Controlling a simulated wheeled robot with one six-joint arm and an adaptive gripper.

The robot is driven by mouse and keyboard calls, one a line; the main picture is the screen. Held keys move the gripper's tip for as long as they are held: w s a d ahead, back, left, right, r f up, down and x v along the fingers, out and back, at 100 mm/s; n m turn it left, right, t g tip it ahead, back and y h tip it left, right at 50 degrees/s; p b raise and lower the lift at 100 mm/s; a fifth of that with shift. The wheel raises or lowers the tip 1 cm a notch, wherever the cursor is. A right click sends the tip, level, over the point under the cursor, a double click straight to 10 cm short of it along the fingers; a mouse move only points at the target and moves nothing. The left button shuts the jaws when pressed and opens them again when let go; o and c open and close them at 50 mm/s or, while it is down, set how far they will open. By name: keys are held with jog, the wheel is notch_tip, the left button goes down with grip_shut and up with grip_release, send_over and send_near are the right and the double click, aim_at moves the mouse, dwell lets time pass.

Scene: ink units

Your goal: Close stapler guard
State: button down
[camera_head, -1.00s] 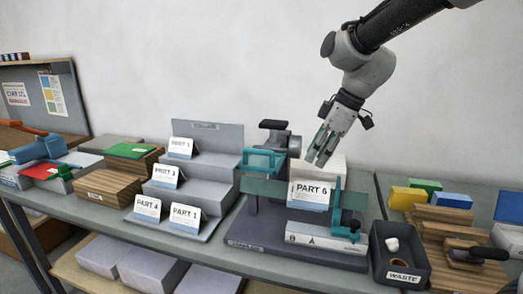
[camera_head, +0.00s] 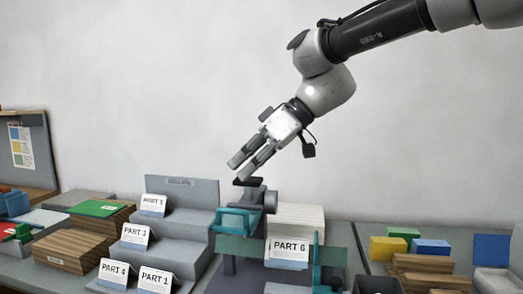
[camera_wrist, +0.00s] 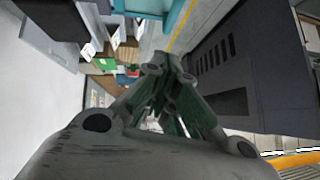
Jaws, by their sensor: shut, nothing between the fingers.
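The stapler (camera_head: 257,196) is a dark grey machine with a black top, standing mid-bench behind a PART 6 card (camera_head: 288,251). A teal frame (camera_head: 238,218), which looks like its guard, sits at the front left of the stapler head. Long teal panels (camera_head: 237,247) run below it, and I cannot tell whether they belong to the guard. My gripper (camera_head: 239,171) is shut and empty. It points down and left, just above and left of the stapler's black top, apparently apart from it. In the wrist view my gripper's fingers (camera_wrist: 165,75) come together.
Grey steps (camera_head: 180,215) with several part cards stand left of the stapler. Wooden fixtures with yellow (camera_head: 388,248) and blue blocks are at the right.

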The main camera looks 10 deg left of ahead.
aim_at(237, 224)
jog(key=f, duration=0.1)
jog(key=a+f, duration=0.1)
jog(key=f, duration=0.2)
jog(key=shift+s+a, duration=0.25)
jog(key=shift+s, duration=0.15)
jog(key=shift+s+f, duration=0.15)
jog(key=shift+f, duration=0.55)
